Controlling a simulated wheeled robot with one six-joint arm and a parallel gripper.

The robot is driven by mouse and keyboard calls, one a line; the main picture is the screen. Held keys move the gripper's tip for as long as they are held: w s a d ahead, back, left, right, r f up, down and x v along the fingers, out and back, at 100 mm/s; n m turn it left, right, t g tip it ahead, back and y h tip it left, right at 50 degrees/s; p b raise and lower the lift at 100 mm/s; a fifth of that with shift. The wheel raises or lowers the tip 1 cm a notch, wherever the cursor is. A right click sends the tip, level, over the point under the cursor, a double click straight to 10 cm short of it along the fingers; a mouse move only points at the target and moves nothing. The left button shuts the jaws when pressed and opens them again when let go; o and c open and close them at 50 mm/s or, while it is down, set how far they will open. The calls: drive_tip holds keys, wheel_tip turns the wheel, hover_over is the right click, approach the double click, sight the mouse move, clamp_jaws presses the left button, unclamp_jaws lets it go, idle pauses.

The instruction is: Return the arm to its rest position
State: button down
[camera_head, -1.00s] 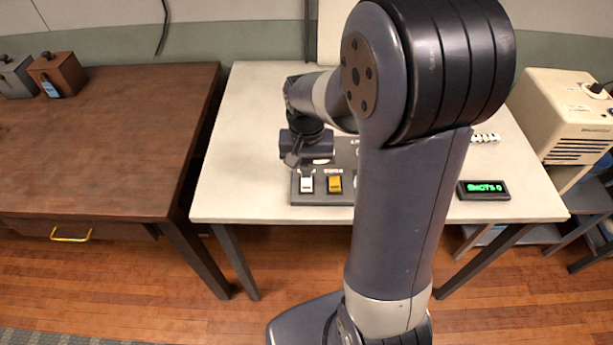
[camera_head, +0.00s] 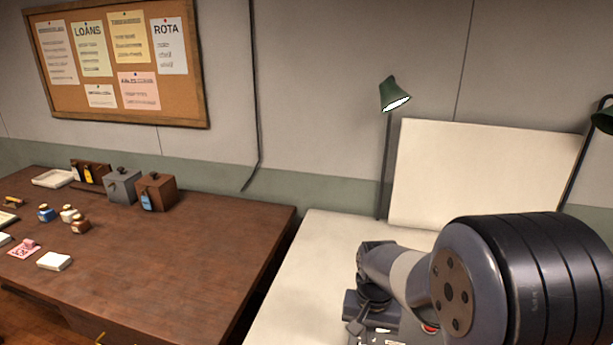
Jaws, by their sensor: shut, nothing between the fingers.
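My arm rises at the lower right of the head view, with its large dark shoulder joint nearest the camera. My gripper (camera_head: 356,327) is at the bottom of the picture, pointing down over the white table (camera_head: 312,258). Its fingers are small here and look closed, with nothing seen between them. A grey switch panel (camera_head: 385,336) shows just below and beside the gripper, mostly cut off by the picture's edge. I cannot tell whether the fingers touch it.
A dark wooden desk (camera_head: 185,250) stands left, across a narrow gap. It bears a grey box (camera_head: 122,186), a brown box (camera_head: 156,192), small jars and papers. A white upright board (camera_head: 485,175) and green lamp (camera_head: 395,95) stand behind the white table. A notice board (camera_head: 180,95) hangs on the wall.

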drive_tip(key=shift+f+b, duration=2.05)
drive_tip(key=shift+f, duration=0.75)
drive_tip(key=shift+r, duration=0.1)
